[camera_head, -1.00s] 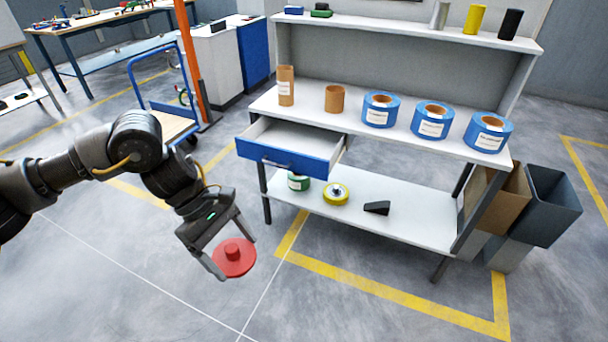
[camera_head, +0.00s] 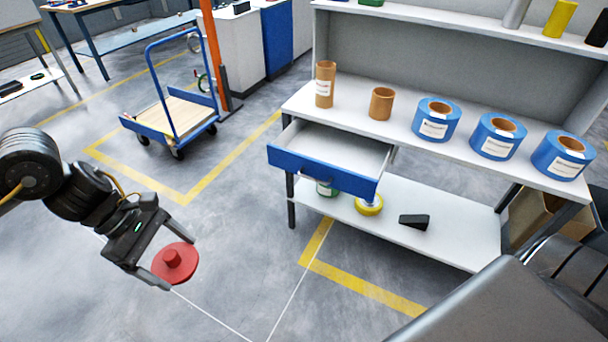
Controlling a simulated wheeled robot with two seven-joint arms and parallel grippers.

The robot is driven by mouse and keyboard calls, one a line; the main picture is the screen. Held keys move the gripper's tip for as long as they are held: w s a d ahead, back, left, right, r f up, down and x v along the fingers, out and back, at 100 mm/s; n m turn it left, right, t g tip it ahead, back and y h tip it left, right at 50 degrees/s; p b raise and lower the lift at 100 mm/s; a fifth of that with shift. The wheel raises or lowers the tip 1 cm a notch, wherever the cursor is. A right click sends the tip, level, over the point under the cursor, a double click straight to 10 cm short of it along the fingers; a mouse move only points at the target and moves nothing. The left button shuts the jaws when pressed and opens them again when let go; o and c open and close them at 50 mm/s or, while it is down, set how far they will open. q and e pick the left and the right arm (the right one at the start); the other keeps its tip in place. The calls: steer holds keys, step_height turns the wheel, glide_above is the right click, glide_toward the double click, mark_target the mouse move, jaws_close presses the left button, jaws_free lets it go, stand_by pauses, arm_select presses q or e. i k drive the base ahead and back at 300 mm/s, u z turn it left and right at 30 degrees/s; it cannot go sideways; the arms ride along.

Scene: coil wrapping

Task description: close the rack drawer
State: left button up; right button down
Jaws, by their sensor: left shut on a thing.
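The rack drawer (camera_head: 322,175) has a blue front with a handle and stands pulled out under the left part of the white rack top. Its inside looks empty. My left gripper (camera_head: 174,272) is shut on a red disc (camera_head: 177,262) with a small raised hub, held over the floor to the left of the drawer and apart from it. A large grey part of my right arm fills the lower right corner, in front of the rack's right end. My right gripper is not in view.
The rack top (camera_head: 346,107) carries two brown cardboard tubes (camera_head: 381,103) and several blue tape rolls (camera_head: 436,119). A yellow roll (camera_head: 369,204) and a black wedge (camera_head: 414,221) lie on the lower shelf. A blue trolley (camera_head: 172,120) stands back left. The floor before the drawer is clear.

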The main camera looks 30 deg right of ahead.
mark_target(353, 165)
steer(key=z, duration=0.45)
steer(key=i, duration=0.9)
steer(key=z, duration=0.8)
